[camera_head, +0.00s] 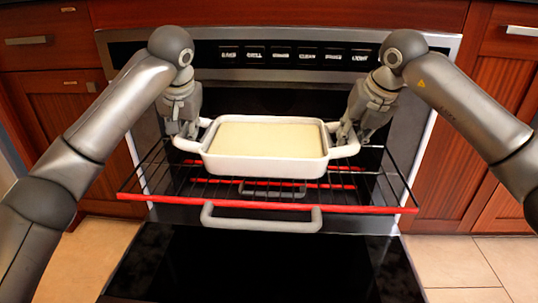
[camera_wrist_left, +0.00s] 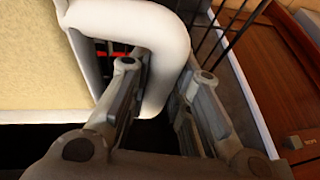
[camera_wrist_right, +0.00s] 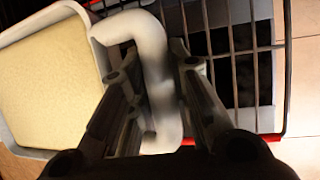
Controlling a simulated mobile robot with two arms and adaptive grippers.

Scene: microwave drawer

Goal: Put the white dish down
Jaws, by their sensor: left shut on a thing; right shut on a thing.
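The white dish (camera_head: 265,167) is rectangular, with a pale cream filling and a loop handle at each end. In the head view it is level, over the wire rack (camera_head: 165,182); I cannot tell whether it touches the wires. My left gripper (camera_head: 184,132) is shut on the left handle, which shows between its fingers in the left wrist view (camera_wrist_left: 165,50). My right gripper (camera_head: 346,135) is shut on the right handle, which shows between its fingers in the right wrist view (camera_wrist_right: 152,70).
The rack is pulled out of the oven and has a red front edge (camera_head: 350,208). A grey bar handle (camera_head: 262,219) is in front of it. The dark oven door (camera_head: 265,268) is open below. Wooden cabinets (camera_head: 60,105) flank the oven, and the tiled floor (camera_head: 465,265) is clear.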

